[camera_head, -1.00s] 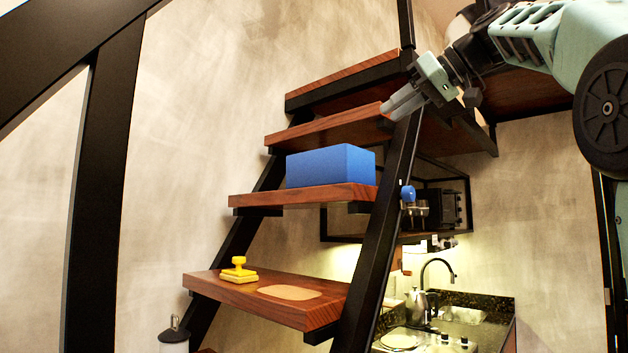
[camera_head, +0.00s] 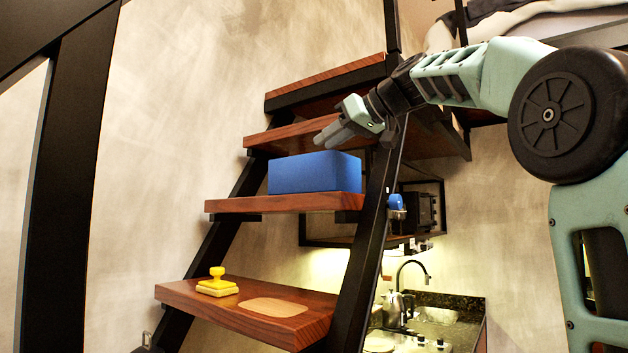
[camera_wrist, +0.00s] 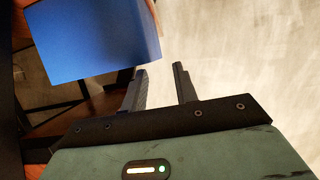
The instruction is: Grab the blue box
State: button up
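The blue box (camera_head: 314,172) rests on a wooden stair tread (camera_head: 285,203), the one above the tread with the yellow stamp. My gripper (camera_head: 322,136) is above the box in the head view, near its right end, pointing left and slightly down. In the wrist view the blue box (camera_wrist: 90,35) fills the upper left. The gripper's two fingers (camera_wrist: 161,90) are apart with nothing between them. The box lies to the left of the fingers and is not between them. I cannot tell whether the left finger touches the box.
A yellow stamp (camera_head: 217,282) and a flat tan oval (camera_head: 274,307) lie on the lower tread (camera_head: 180,293). A higher tread (camera_head: 285,138) is close behind my gripper. The black stair stringer (camera_head: 362,255) runs along the right, with a blue knob (camera_head: 395,201) beside it.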

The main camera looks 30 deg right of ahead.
jog(key=p, duration=0.3)
send_over(314, 178)
jog(key=shift+w+f, duration=0.1)
jog(key=shift+f, duration=0.8)
jog(key=shift+w+f, duration=0.15)
jog(key=shift+f, duration=0.05)
grip_shut()
